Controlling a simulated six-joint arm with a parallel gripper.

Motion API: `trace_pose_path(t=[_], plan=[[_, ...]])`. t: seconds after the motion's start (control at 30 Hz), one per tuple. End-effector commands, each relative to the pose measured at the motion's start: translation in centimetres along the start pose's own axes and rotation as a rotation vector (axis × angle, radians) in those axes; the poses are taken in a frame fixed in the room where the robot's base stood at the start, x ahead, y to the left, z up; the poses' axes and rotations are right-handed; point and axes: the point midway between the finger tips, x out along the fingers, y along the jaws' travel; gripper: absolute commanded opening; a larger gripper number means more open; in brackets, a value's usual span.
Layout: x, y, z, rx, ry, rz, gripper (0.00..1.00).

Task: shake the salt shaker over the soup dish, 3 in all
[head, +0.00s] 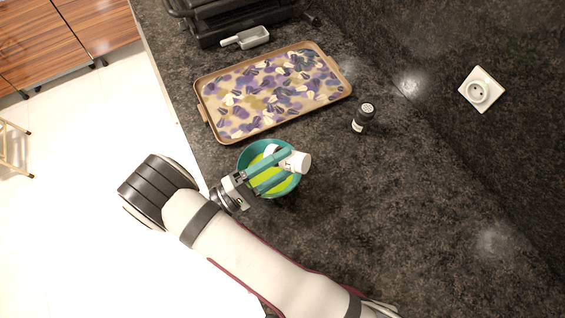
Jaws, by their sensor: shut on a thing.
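A teal round soup dish (247,153) with yellow-green soup stands on the dark counter, left of the picture's middle. My gripper (284,171) is over the dish, its teal fingers shut on a white salt shaker (299,162). The shaker is tilted nearly onto its side, with one end pointing right near the dish's right rim. The gripper and shaker hide part of the dish and soup. Whether any salt is falling is too small to tell.
A patterned tray (203,107) lies behind the dish. A dark-bodied shaker (363,117) stands to the right. A grey scoop (247,38) and black appliance (235,18) are at the back. A wall socket (480,90) is at right. The counter right of the dish is clear.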

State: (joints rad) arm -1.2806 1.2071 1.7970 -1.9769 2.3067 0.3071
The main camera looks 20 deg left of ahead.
Motion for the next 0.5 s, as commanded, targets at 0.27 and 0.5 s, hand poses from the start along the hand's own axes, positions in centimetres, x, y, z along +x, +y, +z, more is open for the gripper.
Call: trace_pose_path(t=[0.27,0.5], plan=[[0.0,0.1,0.0,-0.024,-0.001,0.016,0.00],[0.3,1.6,0.4,-0.020,0.000,0.015,0.00]])
